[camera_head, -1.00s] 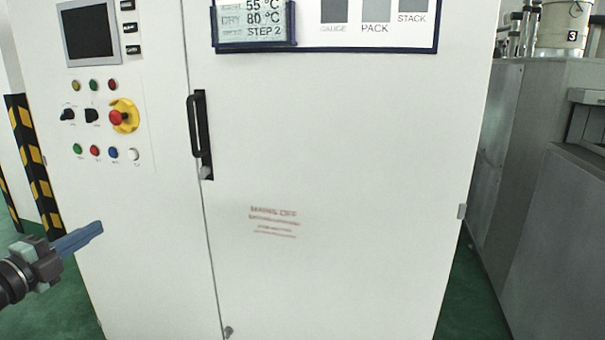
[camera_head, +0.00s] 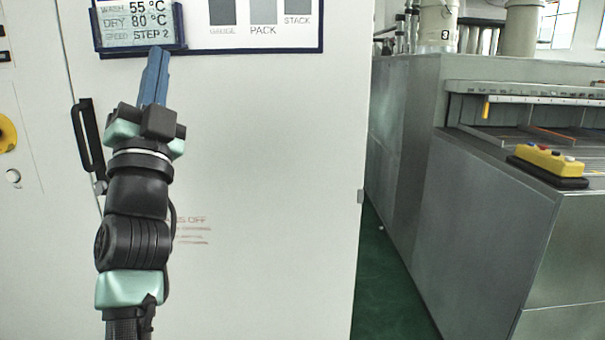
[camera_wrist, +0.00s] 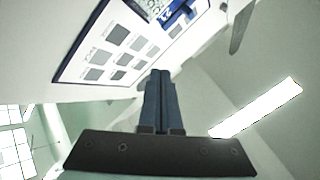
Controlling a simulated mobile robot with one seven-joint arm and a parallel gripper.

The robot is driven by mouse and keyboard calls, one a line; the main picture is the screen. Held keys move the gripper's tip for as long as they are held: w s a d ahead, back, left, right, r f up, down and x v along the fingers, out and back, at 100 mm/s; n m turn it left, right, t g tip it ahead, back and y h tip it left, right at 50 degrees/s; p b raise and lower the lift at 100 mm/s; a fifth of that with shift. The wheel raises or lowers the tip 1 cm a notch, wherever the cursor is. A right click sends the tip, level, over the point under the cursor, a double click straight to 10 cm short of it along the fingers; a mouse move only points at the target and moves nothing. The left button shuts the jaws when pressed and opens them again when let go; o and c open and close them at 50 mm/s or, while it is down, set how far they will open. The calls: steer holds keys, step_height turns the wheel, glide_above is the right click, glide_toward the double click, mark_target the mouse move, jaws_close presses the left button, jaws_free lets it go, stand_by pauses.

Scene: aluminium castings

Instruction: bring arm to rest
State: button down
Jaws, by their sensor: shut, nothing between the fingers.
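My gripper (camera_head: 156,72) is raised in front of the white cabinet door in the head view, fingers pointing up. Its blue fingers are together with nothing between them, and their tips overlap the lower edge of the small display in the picture. In the wrist view the shut fingers (camera_wrist: 161,84) also show, side by side and empty. My arm stands upright below the gripper. I cannot tell how far the fingertips are from the cabinet.
The white cabinet (camera_head: 285,150) fills the left and middle, with a black door handle (camera_head: 88,140), a display (camera_head: 136,24) and a chart panel (camera_head: 255,25). At right stands a grey metal machine (camera_head: 470,230) with a yellow control box (camera_head: 549,160). Green floor (camera_head: 385,290) shows between them.

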steer(key=s+d+r+n+h, duration=0.3)
steer(key=s+d+n, duration=0.5)
steer(key=s+d, duration=1.2)
step_height(320, 180, up, 17)
steer(key=p, duration=1.7)
steer(key=shift+s+h, duration=0.4)
steer(key=shift+s, duration=0.05)
steer(key=shift+r, duration=0.1)
